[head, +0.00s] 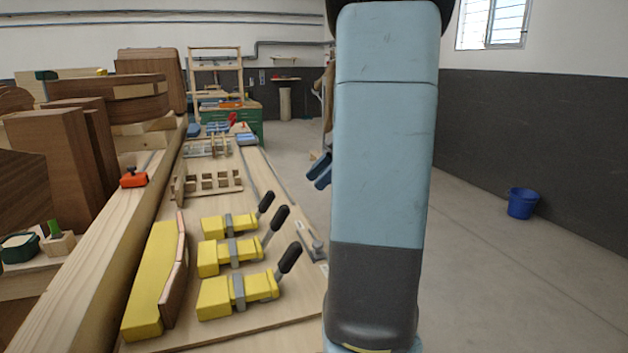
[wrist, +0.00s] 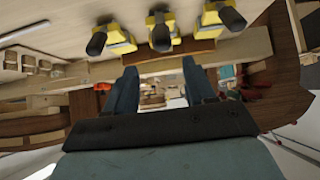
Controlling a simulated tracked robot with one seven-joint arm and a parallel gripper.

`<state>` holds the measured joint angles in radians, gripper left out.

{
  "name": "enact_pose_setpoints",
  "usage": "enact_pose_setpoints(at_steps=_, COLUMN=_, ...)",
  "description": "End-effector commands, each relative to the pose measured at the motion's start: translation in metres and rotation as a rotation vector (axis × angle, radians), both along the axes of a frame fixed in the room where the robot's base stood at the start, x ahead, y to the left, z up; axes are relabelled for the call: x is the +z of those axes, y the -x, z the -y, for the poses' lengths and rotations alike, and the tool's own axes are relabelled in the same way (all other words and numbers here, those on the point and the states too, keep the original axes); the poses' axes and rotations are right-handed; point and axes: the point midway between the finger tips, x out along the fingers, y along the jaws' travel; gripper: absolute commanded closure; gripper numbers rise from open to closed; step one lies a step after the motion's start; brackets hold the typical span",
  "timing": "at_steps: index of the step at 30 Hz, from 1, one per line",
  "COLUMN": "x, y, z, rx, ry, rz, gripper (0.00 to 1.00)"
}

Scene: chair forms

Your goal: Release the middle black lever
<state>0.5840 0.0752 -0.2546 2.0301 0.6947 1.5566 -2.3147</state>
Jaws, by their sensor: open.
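Three yellow clamps with black levers stand in a row on the wooden board. The middle black lever (head: 278,218) tilts up and right from the middle yellow clamp (head: 229,256). The far lever (head: 266,201) and near lever (head: 290,257) tilt the same way. In the wrist view the middle lever (wrist: 160,38) points toward the camera, between the other two. My gripper (head: 319,170) is open and empty, its blue fingers beyond and to the right of the levers, partly hidden by my arm. In the wrist view my gripper (wrist: 158,72) is apart from all levers.
A yellow block with a curved brown wood strip (head: 175,278) lies left of the clamps. A slotted wooden rack (head: 210,183) is behind them. Dark wood pieces (head: 60,160) crowd the left. Floor on the right is free, with a blue bucket (head: 522,203) by the wall.

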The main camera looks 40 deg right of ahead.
Motion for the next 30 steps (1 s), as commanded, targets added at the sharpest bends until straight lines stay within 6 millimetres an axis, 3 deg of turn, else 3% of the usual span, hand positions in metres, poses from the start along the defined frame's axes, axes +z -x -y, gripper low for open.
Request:
enact_pose_setpoints(at_steps=5, x=0.004, y=0.004, z=-0.019, rx=-0.033, ry=0.028, rz=-0.062, gripper=0.63)
enact_pose_setpoints(at_steps=16, x=0.011, y=0.033, z=-0.092, rx=-0.256, ry=0.181, rz=-0.315, gripper=0.99)
enact_pose_setpoints(at_steps=30, x=0.012, y=0.080, z=-0.158, rx=-0.654, ry=0.348, rz=-0.431, gripper=1.00)
